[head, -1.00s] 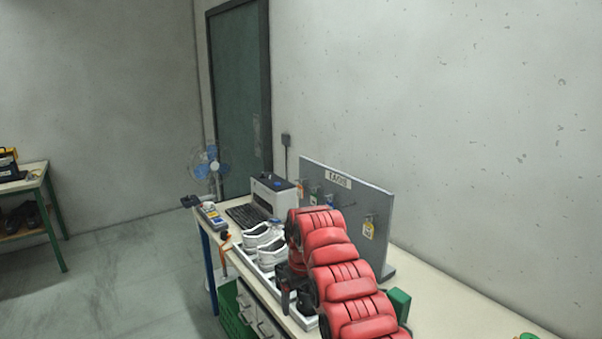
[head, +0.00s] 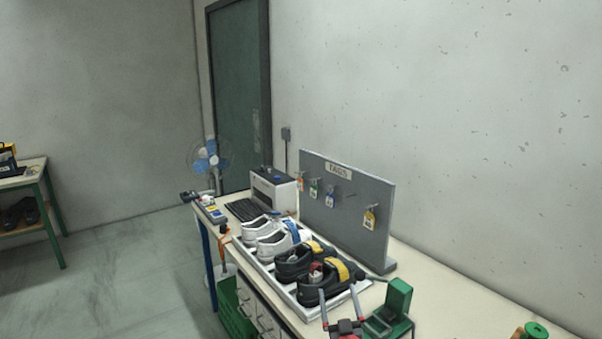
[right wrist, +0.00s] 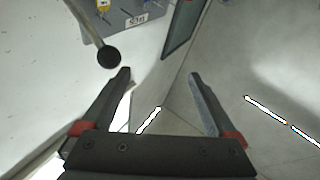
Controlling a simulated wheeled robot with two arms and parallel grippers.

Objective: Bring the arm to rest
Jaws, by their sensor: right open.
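My right gripper (head: 338,292) is low in the head view, in front of the near end of the shoe tray and left of a green device. Its fingers point up and away. In the right wrist view the two fingers of the gripper (right wrist: 160,73) stand wide apart with nothing between them. The rest of the right arm is mostly out of the head view. My left gripper is not in view.
A white tray (head: 307,312) on the bench holds white shoes (head: 270,243) and black shoes (head: 322,283). A grey tag board (head: 345,220) stands behind. The green device (head: 398,297) and a green spool (head: 536,329) are at right. Bench between them is clear.

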